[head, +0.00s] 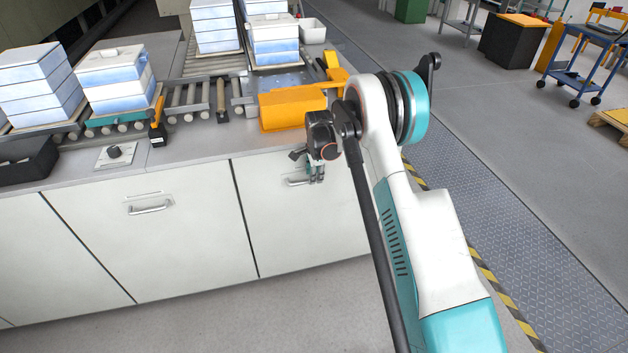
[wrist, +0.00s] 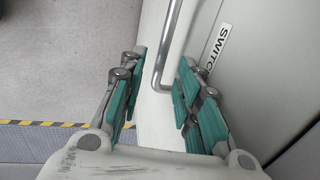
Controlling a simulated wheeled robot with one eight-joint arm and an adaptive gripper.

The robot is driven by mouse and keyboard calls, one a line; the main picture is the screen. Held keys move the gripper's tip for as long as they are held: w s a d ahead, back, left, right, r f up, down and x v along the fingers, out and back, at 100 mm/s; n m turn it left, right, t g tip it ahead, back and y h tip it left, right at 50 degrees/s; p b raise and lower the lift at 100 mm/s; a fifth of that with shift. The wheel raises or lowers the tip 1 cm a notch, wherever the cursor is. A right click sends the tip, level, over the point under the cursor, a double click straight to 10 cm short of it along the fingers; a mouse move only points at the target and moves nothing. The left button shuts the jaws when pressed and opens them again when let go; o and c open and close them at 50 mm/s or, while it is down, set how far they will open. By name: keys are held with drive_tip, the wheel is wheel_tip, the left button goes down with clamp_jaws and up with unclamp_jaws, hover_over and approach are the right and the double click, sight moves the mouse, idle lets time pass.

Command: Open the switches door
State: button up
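The switches door (head: 290,232) is the right white cabinet door under the counter and looks closed. Its metal bar handle (head: 292,181) is partly hidden by my gripper (head: 314,172) in the head view. In the wrist view my gripper (wrist: 160,75) is open, with teal pads on both sides. The handle (wrist: 170,48) runs between the two fingers, with gaps on both sides, so it does not look gripped. A label (wrist: 218,46) reading "SWITC", its rest hidden or cut off, is on the door beside the handle.
Another white door with a handle (head: 150,209) is to the left. Above, the counter carries an orange box (head: 293,108), a black knob (head: 114,152) and a roller conveyor with stacked blue-white blocks (head: 117,80). The floor before the doors (head: 250,315) is clear.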

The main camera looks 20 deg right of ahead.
drive_tip(key=shift+w+f, duration=0.2)
drive_tip(key=shift+f, duration=0.75)
clamp_jaws()
drive_tip(key=shift+s, duration=0.15)
